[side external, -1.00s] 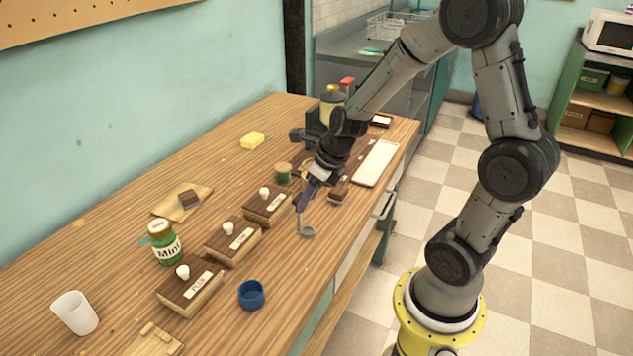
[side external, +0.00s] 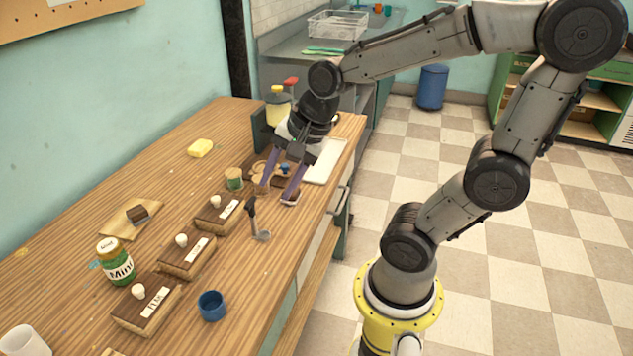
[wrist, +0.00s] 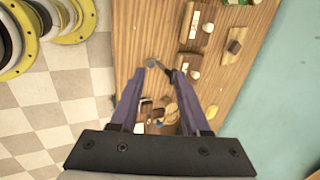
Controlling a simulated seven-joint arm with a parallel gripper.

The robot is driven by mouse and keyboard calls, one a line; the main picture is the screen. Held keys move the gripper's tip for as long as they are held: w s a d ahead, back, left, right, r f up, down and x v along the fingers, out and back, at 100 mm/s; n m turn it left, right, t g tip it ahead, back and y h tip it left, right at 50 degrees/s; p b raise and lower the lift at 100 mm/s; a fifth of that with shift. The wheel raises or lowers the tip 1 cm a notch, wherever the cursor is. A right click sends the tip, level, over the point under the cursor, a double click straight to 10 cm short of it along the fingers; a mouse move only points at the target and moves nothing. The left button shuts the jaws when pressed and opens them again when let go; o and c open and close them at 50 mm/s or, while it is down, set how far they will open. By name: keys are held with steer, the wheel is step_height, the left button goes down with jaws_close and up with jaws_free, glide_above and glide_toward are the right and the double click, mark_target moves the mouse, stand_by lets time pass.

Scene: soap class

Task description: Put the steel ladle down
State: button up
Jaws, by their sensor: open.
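The steel ladle (side external: 262,236) is at the table's front edge side, with its bowl on the wood and its dark handle beside the nearest labelled box (side external: 217,212). I cannot tell whether the handle lies flat or leans. My gripper (side external: 277,196) is open, its two purple fingers spread and empty, a little beyond the ladle towards the white tray. The fingers are apart from the ladle in the side view. In the wrist view the ladle (wrist: 153,64) shows near the tips of my open gripper (wrist: 163,72).
Several brown boxes with white knobs line the table (side external: 75,235). A blue cup (side external: 211,306), a mint jar (side external: 115,261) and a small green-sided jar (side external: 234,179) stand near them. A white tray (side external: 328,160) lies at the far end. Bare wood surrounds the ladle's front side.

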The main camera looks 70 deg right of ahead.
steer(key=s+a+r+n, duration=0.2)
steer(key=s+n, duration=0.6)
steer(key=n, duration=0.9)
steer(key=shift+a+r+n+t, duration=0.2)
steer(key=shift+r+n+t, duration=0.1)
steer(key=shift+r, duration=0.25)
steer(key=shift+s, duration=0.1)
